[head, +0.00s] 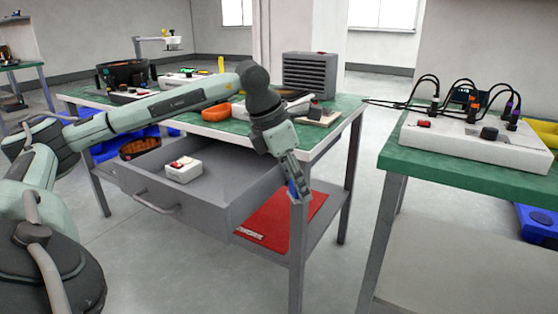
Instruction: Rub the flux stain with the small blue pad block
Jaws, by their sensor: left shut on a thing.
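My left arm reaches across the table, and my left gripper (297,190) points down past the front right corner of the open drawer. It is shut on a small blue piece, which appears to be the blue pad block (292,190), mostly hidden by the fingers. The gripper is in front of the table's front right leg in the picture. I cannot make out a flux stain on any surface in view. My right gripper is not in view.
The grey drawer (215,200) stands open, with a white box with a red switch (183,170) inside. A red mat (282,217) lies on the lower shelf. The green-topped table (348,108) bears several items. A second table (425,158) at right carries a white panel (470,139) with black cables.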

